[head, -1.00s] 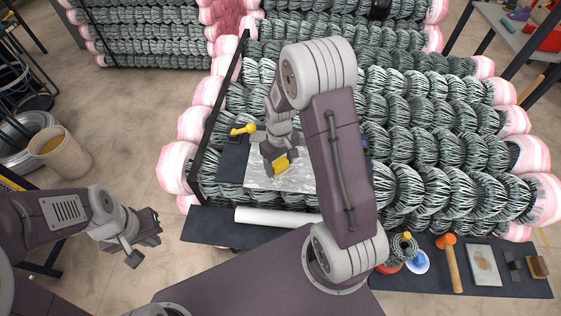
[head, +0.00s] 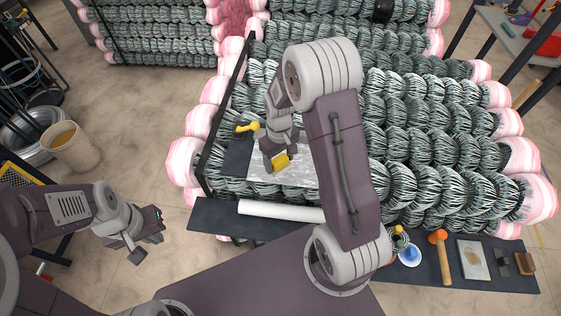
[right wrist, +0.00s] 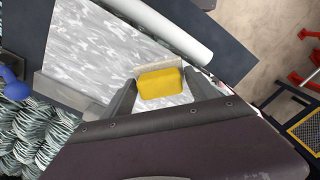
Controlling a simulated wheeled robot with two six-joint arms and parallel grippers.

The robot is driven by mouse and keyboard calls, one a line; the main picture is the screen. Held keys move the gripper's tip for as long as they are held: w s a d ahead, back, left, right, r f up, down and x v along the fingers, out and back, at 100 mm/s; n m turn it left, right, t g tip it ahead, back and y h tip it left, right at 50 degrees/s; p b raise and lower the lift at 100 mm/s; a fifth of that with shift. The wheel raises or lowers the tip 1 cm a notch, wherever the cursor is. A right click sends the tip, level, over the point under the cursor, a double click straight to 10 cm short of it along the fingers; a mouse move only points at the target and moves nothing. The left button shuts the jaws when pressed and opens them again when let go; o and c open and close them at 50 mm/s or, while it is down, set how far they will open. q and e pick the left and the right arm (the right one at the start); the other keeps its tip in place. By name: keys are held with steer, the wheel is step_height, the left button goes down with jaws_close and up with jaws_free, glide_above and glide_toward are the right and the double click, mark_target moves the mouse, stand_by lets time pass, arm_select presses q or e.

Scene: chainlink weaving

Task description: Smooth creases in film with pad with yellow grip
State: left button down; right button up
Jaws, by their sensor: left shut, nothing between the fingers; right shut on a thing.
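The pad with the yellow grip (head: 280,160) is in my right gripper (head: 277,156), low over the film. In the right wrist view, the yellow grip (right wrist: 161,83) sits between the two fingers, and the pad's pale edge shows behind it. The film (head: 262,174) is a grey-white, mottled sheet on a dark board; it also shows in the right wrist view (right wrist: 100,45). I cannot tell whether the pad touches the film. Part of the film is hidden by my right arm. My left gripper (head: 150,228) is shut and empty over the floor, away from the film.
A white roll (head: 275,210) lies on the dark shelf along the film's near side. A yellow-handled tool (head: 247,127) lies at the film's far left. A mallet (head: 442,258) and other tools lie on the shelf at right. Wire rolls (head: 420,140) fill the right and back.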

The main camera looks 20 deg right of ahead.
steer(key=r, duration=0.1)
steer(key=r+p, duration=0.2)
steer(key=shift+s+a+r, duration=0.1)
steer(key=shift+s+r, duration=0.1)
steer(key=shift+s, duration=0.05)
steer(key=shift+w, duration=0.15)
